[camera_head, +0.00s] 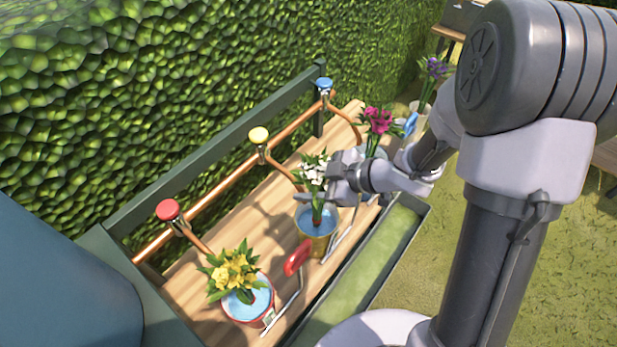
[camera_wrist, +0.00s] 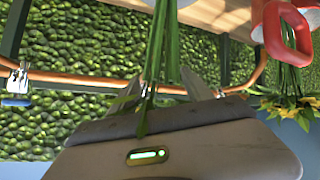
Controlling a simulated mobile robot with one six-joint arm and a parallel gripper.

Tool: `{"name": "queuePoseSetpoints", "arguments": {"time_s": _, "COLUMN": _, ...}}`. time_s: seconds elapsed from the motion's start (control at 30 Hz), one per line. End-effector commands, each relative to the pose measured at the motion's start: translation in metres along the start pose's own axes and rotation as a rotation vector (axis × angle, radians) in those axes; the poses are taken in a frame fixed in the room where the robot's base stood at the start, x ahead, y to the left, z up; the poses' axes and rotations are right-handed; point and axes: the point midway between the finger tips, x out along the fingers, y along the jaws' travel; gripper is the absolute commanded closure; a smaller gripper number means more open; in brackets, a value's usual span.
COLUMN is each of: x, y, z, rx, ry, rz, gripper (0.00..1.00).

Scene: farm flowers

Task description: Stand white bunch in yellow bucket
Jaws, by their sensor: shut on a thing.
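The white bunch (camera_head: 313,170) is upright, with white blooms and green leaves on top. My gripper (camera_head: 335,186) is shut on its stems from the right. The yellow bucket (camera_head: 318,243) stands on the wooden bench directly below, with blue water inside. The stem ends overlap the water in the head view; I cannot tell how deep they reach. In the wrist view the green stems (camera_wrist: 157,45) run between the fingers of my gripper (camera_wrist: 160,92), and the blooms are hidden.
A red bucket (camera_head: 243,312) with yellow flowers stands front left, its red handle grip (camera_head: 297,257) near the yellow bucket. Magenta flowers (camera_head: 379,122) and purple flowers (camera_head: 436,68) stand behind to the right. Red (camera_head: 168,210), yellow (camera_head: 259,135) and blue (camera_head: 324,84) taps line the back.

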Motion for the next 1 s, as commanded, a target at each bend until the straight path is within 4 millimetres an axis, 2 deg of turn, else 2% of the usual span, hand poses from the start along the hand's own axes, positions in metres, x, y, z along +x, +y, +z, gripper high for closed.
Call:
{"name": "queuePoseSetpoints", "arguments": {"time_s": 0.27, "x": 0.001, "y": 0.0, "z": 0.001, "rx": 0.0, "ry": 0.0, "rz": 0.0, "gripper": 1.0}}
{"name": "queuePoseSetpoints", "arguments": {"time_s": 0.3, "x": 0.001, "y": 0.0, "z": 0.001, "rx": 0.0, "ry": 0.0, "rz": 0.0, "gripper": 0.39}}
{"name": "queuePoseSetpoints", "arguments": {"time_s": 0.4, "x": 0.001, "y": 0.0, "z": 0.001, "rx": 0.0, "ry": 0.0, "rz": 0.0, "gripper": 0.2}}
{"name": "queuePoseSetpoints", "arguments": {"time_s": 0.43, "x": 0.001, "y": 0.0, "z": 0.001, "rx": 0.0, "ry": 0.0, "rz": 0.0, "gripper": 0.16}}
{"name": "queuePoseSetpoints", "arguments": {"time_s": 0.83, "x": 0.0, "y": 0.0, "z": 0.001, "rx": 0.0, "ry": 0.0, "rz": 0.0, "gripper": 0.16}}
{"name": "queuePoseSetpoints", "arguments": {"time_s": 0.93, "x": -0.008, "y": 0.001, "z": 0.0, "rx": 0.001, "ry": 0.0, "rz": 0.002, "gripper": 0.16}}
{"name": "queuePoseSetpoints", "arguments": {"time_s": 1.0, "x": -0.021, "y": 0.002, "z": -0.002, "rx": 0.001, "ry": 0.0, "rz": 0.003, "gripper": 0.16}}
